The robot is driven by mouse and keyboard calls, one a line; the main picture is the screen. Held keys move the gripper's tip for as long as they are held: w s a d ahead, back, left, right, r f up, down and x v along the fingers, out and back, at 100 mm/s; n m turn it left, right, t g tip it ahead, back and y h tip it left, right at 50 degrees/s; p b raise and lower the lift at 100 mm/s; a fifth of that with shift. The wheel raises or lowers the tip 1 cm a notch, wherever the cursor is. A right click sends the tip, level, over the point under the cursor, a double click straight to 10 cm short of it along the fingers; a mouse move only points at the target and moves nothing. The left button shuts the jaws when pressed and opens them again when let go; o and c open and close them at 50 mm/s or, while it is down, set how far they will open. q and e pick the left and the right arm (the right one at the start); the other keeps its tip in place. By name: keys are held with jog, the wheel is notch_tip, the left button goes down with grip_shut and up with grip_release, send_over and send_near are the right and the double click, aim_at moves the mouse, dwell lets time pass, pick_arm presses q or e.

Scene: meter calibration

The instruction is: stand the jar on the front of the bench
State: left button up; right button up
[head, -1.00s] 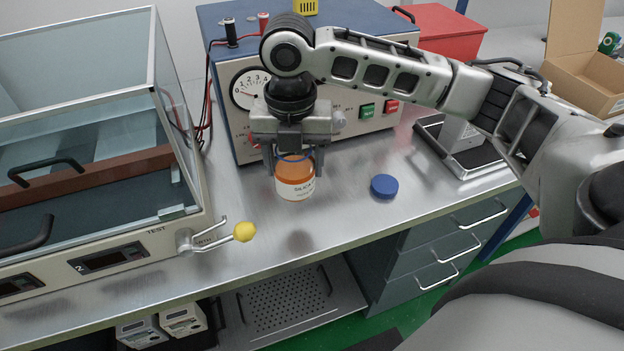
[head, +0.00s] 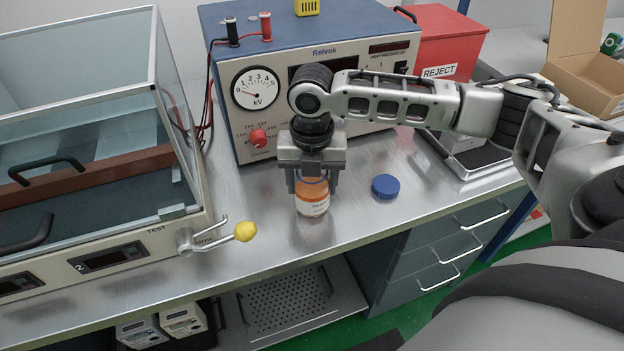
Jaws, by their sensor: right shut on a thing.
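The jar (head: 313,199) is clear with orange contents and a white label, and it has no lid on. My right gripper (head: 314,178) points down and is shut on the jar around its upper part. The jar is upright at the front part of the steel bench (head: 262,208). I cannot tell whether its base touches the bench top. A blue lid (head: 385,187) lies on the bench to the right of the jar. My left gripper is not in view.
A glass-covered test box (head: 170,228) with a yellow-knobbed lever (head: 245,231) stands at left. A kV meter unit (head: 257,88) stands behind the jar. A red reject bin (head: 447,45) and a scale (head: 470,150) are at back right.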

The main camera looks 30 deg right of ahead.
jog(key=shift+f, duration=0.1)
jog(key=o, duration=1.2)
jog(key=shift+c, duration=0.2)
notch_tip(320, 180, up, 12)
jog(key=shift+r+p, duration=0.2)
jog(key=shift+p, duration=0.15)
jog(key=shift+s+f, duration=0.1)
